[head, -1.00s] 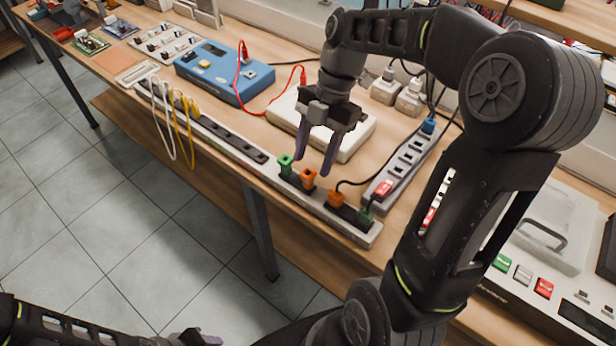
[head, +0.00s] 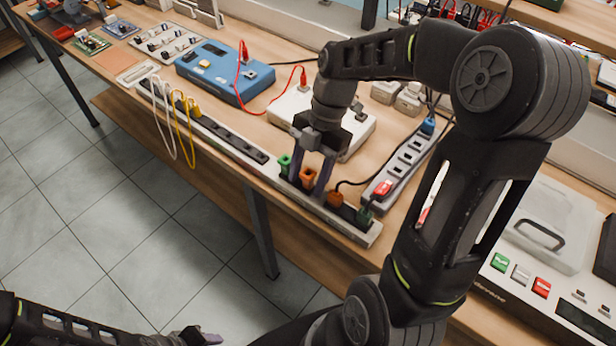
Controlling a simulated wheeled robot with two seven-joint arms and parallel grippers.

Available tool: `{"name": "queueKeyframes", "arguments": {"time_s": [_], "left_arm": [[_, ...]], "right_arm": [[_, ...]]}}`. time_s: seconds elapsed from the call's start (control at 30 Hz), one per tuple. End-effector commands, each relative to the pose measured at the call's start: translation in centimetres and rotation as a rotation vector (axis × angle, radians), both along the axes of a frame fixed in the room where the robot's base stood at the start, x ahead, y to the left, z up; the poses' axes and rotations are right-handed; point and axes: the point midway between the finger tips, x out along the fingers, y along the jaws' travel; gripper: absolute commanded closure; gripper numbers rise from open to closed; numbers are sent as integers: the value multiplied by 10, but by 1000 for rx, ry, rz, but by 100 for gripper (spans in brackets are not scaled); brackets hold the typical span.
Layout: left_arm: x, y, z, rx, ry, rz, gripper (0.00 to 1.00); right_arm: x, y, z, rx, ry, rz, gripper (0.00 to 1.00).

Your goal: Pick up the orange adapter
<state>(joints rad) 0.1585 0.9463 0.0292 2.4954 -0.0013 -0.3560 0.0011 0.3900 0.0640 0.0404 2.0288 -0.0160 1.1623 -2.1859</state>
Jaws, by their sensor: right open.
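The orange adapter (head: 307,176) is in the long grey power strip (head: 238,144) along the bench's front edge, between a green adapter (head: 284,163) and an orange plug with a black cord (head: 335,198). My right gripper (head: 306,186) is open, pointing down over the strip. Its dark fingers stand on either side of the orange adapter and hide part of it; I cannot tell whether they touch it. My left gripper (head: 203,338) is low at the bottom edge, away from the bench; its jaw opening is unclear.
A green plug (head: 364,215) sits at the strip's near end. A white box (head: 358,134) is behind my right gripper, and a blue box (head: 224,74) is farther left. White and yellow cables hang over the front edge.

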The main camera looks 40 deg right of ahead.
Motion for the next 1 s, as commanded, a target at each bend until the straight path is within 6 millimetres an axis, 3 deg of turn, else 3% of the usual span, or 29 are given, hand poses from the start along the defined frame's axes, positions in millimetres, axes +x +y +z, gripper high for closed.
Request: {"name": "queueKeyframes", "arguments": {"time_s": [0.07, 0.67, 1.0], "left_arm": [[0, 0, 0, 0, 0, 0, 64], [0, 0, 0, 0, 0, 0, 64], [0, 0, 0, 0, 0, 0, 64]], "right_arm": [[0, 0, 0, 0, 0, 0, 52], [0, 0, 0, 0, 0, 0, 100], [0, 0, 0, 0, 0, 0, 100]]}}
